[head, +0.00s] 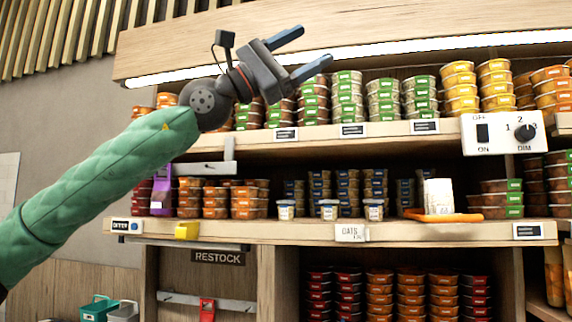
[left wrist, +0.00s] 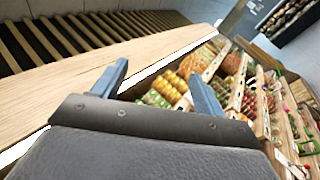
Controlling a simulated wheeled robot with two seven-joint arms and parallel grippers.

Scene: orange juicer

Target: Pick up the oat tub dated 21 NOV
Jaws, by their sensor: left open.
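Three small white oat tubs with blue lids stand apart at the front of the middle shelf in the head view: a left tub (head: 286,210), a middle tub (head: 329,210) and a right tub (head: 374,210). Their dates are too small to read. An "OATS" tag (head: 351,233) hangs on the shelf edge below them. My left gripper (head: 308,54) is open and empty, high in front of the upper shelf, well above the tubs. Its two blue fingers also show in the left wrist view (left wrist: 158,85), with nothing between them. My right gripper is not in view.
The middle shelf (head: 460,231) also holds stacked tubs, a white packet (head: 437,196), an orange tray-like item (head: 444,216) and a purple item (head: 161,190). A switch panel (head: 503,131) projects at right. A grey bracket (head: 205,168) and yellow block (head: 187,231) are at left.

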